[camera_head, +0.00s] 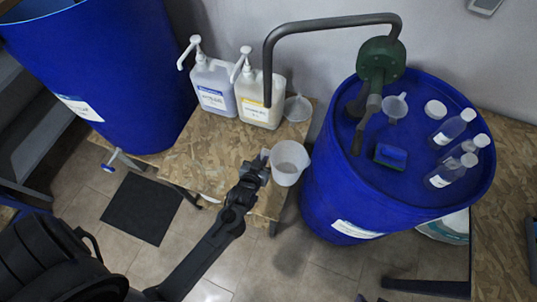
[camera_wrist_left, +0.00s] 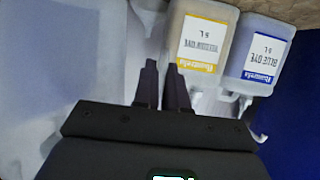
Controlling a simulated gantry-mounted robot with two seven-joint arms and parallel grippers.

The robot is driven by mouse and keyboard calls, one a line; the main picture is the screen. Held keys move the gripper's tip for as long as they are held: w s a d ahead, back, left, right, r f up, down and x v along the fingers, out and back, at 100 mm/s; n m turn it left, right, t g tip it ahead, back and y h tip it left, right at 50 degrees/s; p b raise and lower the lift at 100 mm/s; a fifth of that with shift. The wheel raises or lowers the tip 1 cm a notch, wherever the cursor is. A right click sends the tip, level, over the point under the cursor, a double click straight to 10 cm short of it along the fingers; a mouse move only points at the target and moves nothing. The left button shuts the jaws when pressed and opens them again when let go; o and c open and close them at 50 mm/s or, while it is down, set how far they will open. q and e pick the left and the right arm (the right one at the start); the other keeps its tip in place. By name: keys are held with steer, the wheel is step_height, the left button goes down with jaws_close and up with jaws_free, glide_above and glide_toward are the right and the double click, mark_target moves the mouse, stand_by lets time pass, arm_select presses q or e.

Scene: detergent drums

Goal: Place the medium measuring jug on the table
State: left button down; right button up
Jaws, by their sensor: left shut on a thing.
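A translucent white measuring jug (camera_head: 288,163) is at the end of my left gripper (camera_head: 262,166), over the front right part of the chipboard table (camera_head: 222,155). The gripper is shut on the jug's side. The gap under the jug is hard to judge, so I cannot tell if it touches the table. In the left wrist view the fingers (camera_wrist_left: 163,72) are close together, and a large blurred pale surface, apparently the jug (camera_wrist_left: 65,60), fills the left side. My right gripper is not in view.
Two pump bottles, blue dye (camera_head: 213,85) and yellow dye (camera_head: 258,100), stand at the table's back. A smaller clear cup (camera_head: 297,108) is beside them. A blue drum (camera_head: 325,190) with a green pump (camera_head: 382,60) and small bottles stands close right. Another blue drum (camera_head: 100,75) is left.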

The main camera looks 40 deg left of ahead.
arm_select(q)
steer(key=w+a+f+b, duration=0.1)
steer(key=a+f+b, duration=0.2)
steer(key=b, duration=0.2)
steer(key=w+a+f+b, duration=0.1)
steer(key=a+f+b, duration=0.3)
steer(key=b, duration=0.2)
steer(key=w+a+f+b, duration=0.1)
steer(key=a+f+b, duration=0.3)
steer(key=b, duration=0.1)
steer(key=shift+w, duration=0.25)
steer(key=c, duration=1.6)
jaws_free()
steer(key=shift+f, duration=0.15)
steer(key=o, duration=0.4)
